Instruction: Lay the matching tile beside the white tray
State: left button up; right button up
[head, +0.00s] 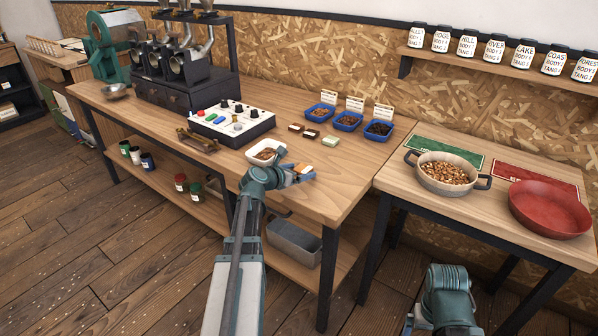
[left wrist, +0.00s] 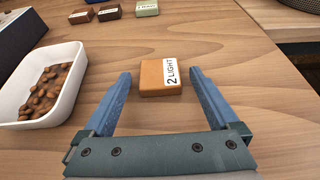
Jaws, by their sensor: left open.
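The white tray (head: 255,160) holds brown beans and stands on the wooden table; it also shows at the left of the left wrist view (left wrist: 68,98). An orange-brown tile (left wrist: 152,77) with a white label reading "2 LIGHT" lies flat on the table, right of the tray with a gap of bare wood. My left gripper (head: 302,173) is open, its blue fingers on either side of that tile. Two dark brown tiles (head: 295,127) (head: 311,134) and a pale green tile (head: 330,142) lie in a row farther back. Only a link of my right arm shows.
Three blue trays of beans (head: 347,123) with cards stand behind the tiles. A button panel (head: 232,120) stands to the left of them. A second table (head: 400,180) on the right carries a pan (head: 445,185) and a red dish (head: 550,208). The table's front right is bare.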

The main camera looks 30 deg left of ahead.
pick_arm(q)
jog(key=shift+s+r, duration=0.1)
jog(key=shift+r, duration=0.15)
jog(key=p+v, duration=0.4)
jog(key=v, duration=0.7)
jog(key=shift+s+p, duration=0.4)
jog(key=b+x, duration=0.4)
jog(key=x, duration=0.8)
jog(key=shift+a+b, duration=0.1)
jog(key=shift+b, duration=0.25)
jog(key=shift+w+f, duration=0.1)
